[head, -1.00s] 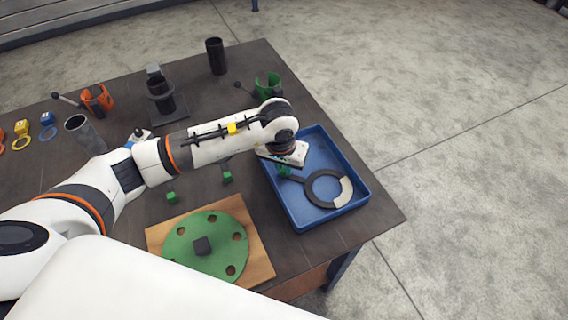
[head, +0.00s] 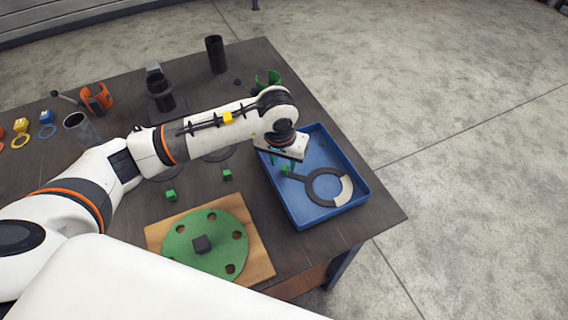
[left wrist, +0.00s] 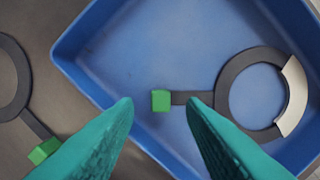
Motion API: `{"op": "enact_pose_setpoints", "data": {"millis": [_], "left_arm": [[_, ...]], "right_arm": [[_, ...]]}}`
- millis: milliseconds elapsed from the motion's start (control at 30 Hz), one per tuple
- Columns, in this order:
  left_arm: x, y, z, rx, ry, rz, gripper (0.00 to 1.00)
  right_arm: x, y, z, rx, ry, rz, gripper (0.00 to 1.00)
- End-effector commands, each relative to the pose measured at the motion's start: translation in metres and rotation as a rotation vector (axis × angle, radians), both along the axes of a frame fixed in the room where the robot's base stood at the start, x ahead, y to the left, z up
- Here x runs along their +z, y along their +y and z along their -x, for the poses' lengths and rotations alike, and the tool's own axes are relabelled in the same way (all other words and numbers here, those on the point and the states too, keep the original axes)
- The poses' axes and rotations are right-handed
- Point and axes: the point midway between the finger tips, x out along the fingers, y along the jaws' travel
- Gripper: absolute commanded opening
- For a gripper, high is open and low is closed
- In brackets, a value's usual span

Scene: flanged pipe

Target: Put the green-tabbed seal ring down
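A dark seal ring (head: 311,191) with a pale arc on one side lies flat in the blue tray (head: 296,212). Its stem ends in a green tab (head: 286,170). My left gripper (head: 283,160) is above the tray, over the tab. In the left wrist view its teal fingers (left wrist: 160,106) are apart, with the green tab (left wrist: 161,100) seen below and between them, and the ring (left wrist: 231,93) to the right. Nothing is held. My right gripper is not in view.
Two more green tabs (head: 227,175) (head: 171,196) show on the table, their dark rings partly hidden by my arm. A green disc (head: 205,232) on a wooden board is in front. A green holder (head: 267,79) stands behind the tray.

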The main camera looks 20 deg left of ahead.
Motion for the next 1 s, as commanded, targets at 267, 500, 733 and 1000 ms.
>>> {"op": "enact_pose_setpoints", "data": {"millis": [267, 500, 733, 1000], "left_arm": [[0.06, 0.0, 0.008, -0.001, -0.007, 0.001, 0.37], [0.091, 0.001, 0.013, 0.0, -0.002, 0.001, 0.37], [0.097, 0.001, 0.015, 0.0, 0.001, 0.0, 0.37], [0.096, 0.001, 0.015, 0.0, 0.0, 0.001, 0.37]], "right_arm": [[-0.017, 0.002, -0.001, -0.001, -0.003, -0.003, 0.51], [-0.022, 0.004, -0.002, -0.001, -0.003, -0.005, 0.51], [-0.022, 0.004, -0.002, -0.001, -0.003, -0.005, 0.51], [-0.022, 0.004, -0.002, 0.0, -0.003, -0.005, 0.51]]}}
